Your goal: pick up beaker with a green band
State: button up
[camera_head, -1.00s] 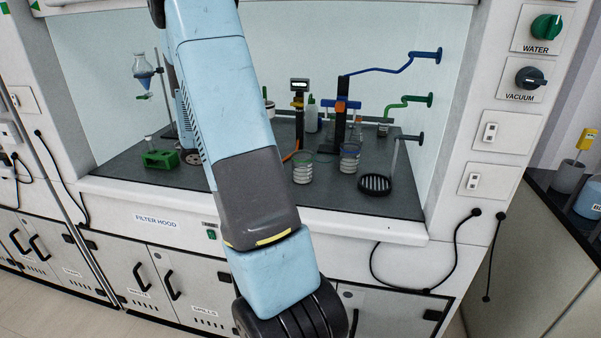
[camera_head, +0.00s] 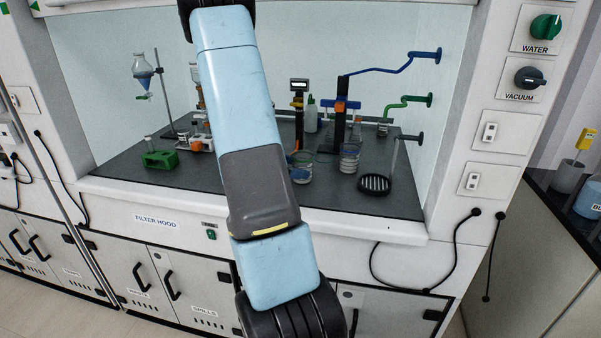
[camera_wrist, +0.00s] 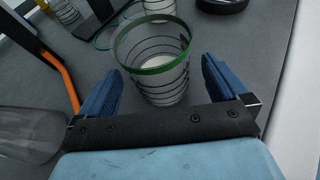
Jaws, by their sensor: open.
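The beaker with a green band (camera_wrist: 155,82) is clear, with dark ring markings and a green rim. It stands upright on the dark hood worktop. In the head view a beaker that looks like it (camera_head: 301,174) stands just right of my arm, its left side close to the arm's outline. My gripper (camera_wrist: 160,70) shows in the wrist view with its two blue fingers apart, one on each side of the beaker's near part. I cannot tell whether either finger touches it.
Another beaker (camera_head: 349,158) stands to the right, near a round black rack (camera_head: 374,184). A green block (camera_head: 160,159) and a funnel stand are at the hood's left.

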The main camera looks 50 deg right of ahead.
jog(key=shift+x, duration=1.8)
jog(key=shift+f, duration=0.15)
jog(key=shift+c, duration=0.2)
jog(key=c, duration=1.1)
